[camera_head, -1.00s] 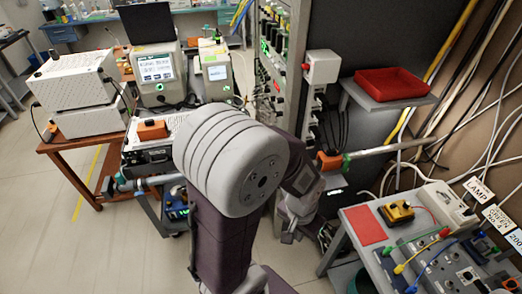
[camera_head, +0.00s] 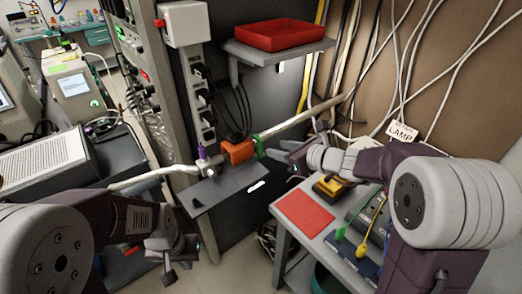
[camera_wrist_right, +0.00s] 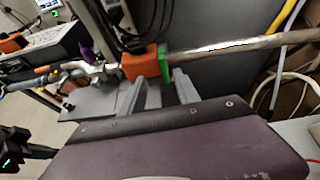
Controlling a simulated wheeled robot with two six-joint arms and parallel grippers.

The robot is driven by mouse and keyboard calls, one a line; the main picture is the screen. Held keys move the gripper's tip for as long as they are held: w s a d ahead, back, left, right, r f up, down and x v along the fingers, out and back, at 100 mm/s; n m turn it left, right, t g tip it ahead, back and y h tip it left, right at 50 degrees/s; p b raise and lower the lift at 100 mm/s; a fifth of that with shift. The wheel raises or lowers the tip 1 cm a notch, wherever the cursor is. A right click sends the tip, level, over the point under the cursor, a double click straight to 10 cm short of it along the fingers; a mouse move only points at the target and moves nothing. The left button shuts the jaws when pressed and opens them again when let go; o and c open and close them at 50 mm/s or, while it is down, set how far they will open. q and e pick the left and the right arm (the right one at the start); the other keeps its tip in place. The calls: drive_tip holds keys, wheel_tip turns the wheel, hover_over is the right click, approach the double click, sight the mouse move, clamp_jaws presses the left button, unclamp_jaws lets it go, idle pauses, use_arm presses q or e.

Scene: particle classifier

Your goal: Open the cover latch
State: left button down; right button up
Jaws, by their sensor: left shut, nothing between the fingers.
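An orange block (camera_head: 238,152) sits on a pale horizontal pipe, with a green ring (camera_head: 261,147) at its right and a purple knob (camera_head: 202,152) to its left. A grey plate (camera_head: 215,192) extends below them. I cannot tell which part is the cover latch. My right gripper (camera_head: 277,154) is just right of the green ring. In the right wrist view its two grey fingers (camera_wrist_right: 157,93) are apart and empty, pointing toward the orange block (camera_wrist_right: 139,64) and green ring (camera_wrist_right: 164,63). My left gripper (camera_head: 168,268) is shut and empty, low and left of the plate.
A red tray (camera_head: 278,34) rests on a shelf above the pipe. A bench with a red mat (camera_head: 303,212) and a yellow device (camera_head: 331,187) stands below right. A grey instrument box (camera_head: 42,162) is at left. Cables hang along the back wall.

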sight(262, 142)
drive_tip(key=shift+m, duration=0.3)
drive_tip(key=x, duration=0.9)
drive_tip(key=shift+w+d+r, duration=0.15)
drive_tip(key=shift+w+r, duration=0.15)
drive_tip(key=shift+w, duration=0.05)
clamp_jaws()
idle(0.7)
